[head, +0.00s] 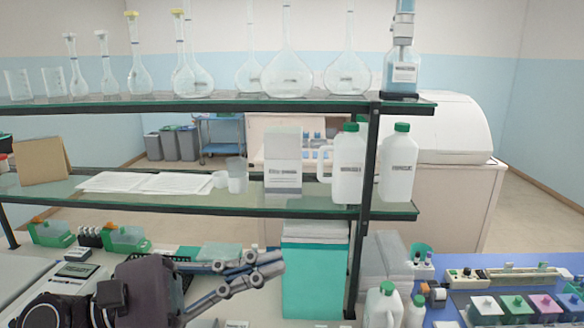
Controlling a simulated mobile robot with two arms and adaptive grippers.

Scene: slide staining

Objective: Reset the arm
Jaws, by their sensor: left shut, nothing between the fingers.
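My left gripper (272,264) shows at the lower middle of the head view, with its arm coming in from the lower left. Its fingers lie close together, pointing right, with nothing between them. It is above the bench, in front of the lower shelf and left of a teal box (314,281). My right gripper is not in view.
A two-tier glass shelf (230,105) spans the bench, with flasks above and white bottles (348,165) below. White jugs (383,305) stand at the front. Staining dishes (520,307) sit on a blue mat at right. Green racks (125,239) and small instruments are at left.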

